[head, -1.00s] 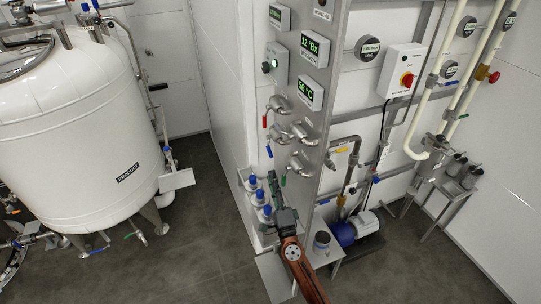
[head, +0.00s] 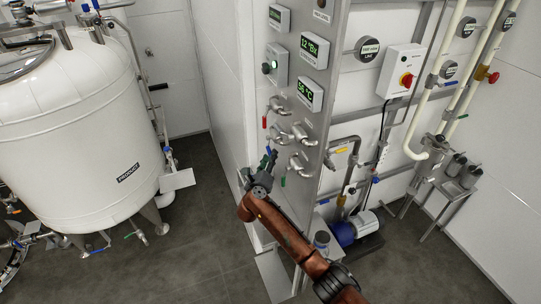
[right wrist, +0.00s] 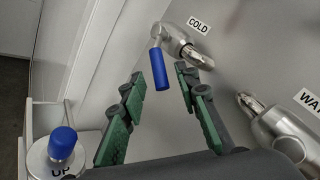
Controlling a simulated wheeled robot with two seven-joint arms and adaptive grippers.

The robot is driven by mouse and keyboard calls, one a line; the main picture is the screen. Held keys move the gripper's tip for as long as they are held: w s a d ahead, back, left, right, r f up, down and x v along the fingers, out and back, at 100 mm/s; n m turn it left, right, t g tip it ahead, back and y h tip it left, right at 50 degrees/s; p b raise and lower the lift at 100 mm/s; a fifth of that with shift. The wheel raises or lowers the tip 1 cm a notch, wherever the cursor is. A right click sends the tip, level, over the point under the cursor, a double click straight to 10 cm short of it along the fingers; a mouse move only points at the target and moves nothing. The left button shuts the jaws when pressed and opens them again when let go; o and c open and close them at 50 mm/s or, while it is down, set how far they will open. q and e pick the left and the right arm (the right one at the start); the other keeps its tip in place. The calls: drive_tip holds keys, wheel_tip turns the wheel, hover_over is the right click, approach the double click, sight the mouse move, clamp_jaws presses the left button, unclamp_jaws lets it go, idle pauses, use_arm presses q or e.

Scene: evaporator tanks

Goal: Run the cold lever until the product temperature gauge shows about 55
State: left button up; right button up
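The cold lever (right wrist: 158,68) has a blue handle hanging down from a steel valve beneath a COLD label (right wrist: 198,25) in the right wrist view. My right gripper (right wrist: 160,78) is open, its green-padded fingers on either side of the blue handle near its lower end; I see no clear contact. In the head view my right gripper (head: 265,172) is at the panel, below the red lever (head: 264,122), and partly covers the cold lever. The product temperature gauge (head: 310,93) is a green digital display that appears to read 56 °C. My left gripper is out of view.
Another steel valve (right wrist: 283,130) with a partly cut-off label is right of the cold lever. A blue-topped fitting (right wrist: 62,142) stands at the lower left of the wrist view. The white product tank (head: 75,130) is at left, with open floor between.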

drive_tip(key=shift+x, duration=1)
drive_tip(key=shift+c, duration=0.6)
clamp_jaws()
